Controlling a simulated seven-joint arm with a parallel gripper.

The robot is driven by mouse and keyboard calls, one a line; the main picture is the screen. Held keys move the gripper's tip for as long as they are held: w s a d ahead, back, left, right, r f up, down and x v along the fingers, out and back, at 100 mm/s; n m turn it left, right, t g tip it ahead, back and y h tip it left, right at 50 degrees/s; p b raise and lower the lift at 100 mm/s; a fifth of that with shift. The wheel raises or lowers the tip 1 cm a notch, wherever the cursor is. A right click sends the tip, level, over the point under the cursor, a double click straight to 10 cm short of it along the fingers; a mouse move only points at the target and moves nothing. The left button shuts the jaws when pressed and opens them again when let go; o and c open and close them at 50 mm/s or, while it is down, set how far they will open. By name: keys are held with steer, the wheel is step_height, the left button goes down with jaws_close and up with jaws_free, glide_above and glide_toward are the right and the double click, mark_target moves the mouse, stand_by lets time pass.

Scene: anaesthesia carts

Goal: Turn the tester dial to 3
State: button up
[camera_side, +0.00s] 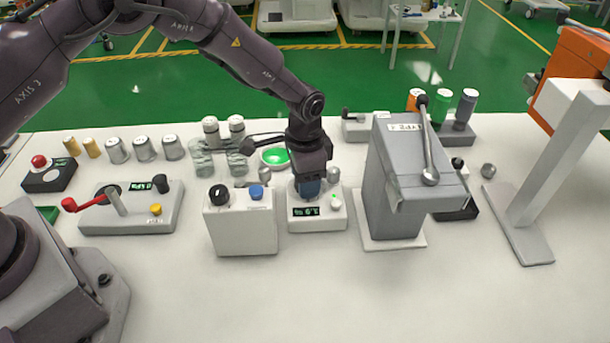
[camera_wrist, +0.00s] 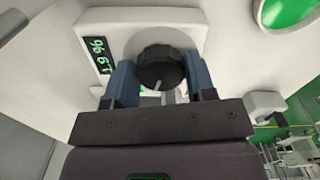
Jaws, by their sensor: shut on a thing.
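The tester (camera_side: 328,221) is a low, pale box on the table, just right of the middle, with a small dark display (camera_side: 306,212) on its front and a pale round button (camera_side: 336,204). My gripper (camera_side: 310,186) reaches down onto it from above. In the wrist view the black tester dial (camera_wrist: 160,66) sits between the two blue fingers of my gripper (camera_wrist: 161,80), which are shut on it. A white pointer line on the dial faces my gripper's palm. The display (camera_wrist: 94,54) is lit green but hard to read. The fingers hide the dial in the side view. I cannot see scale numbers.
A white box (camera_side: 243,232) with black and blue knobs stands close on the left. A tall grey lever box (camera_side: 395,195) stands close on the right. A green dish (camera_side: 275,157) and several bottles are behind. The table's front is clear.

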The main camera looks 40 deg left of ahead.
steer(key=shift+n, duration=1.6)
steer(key=o, duration=0.9)
steer(key=shift+r, duration=0.15)
step_height(320, 180, up, 13)
steer(key=shift+f, duration=0.1)
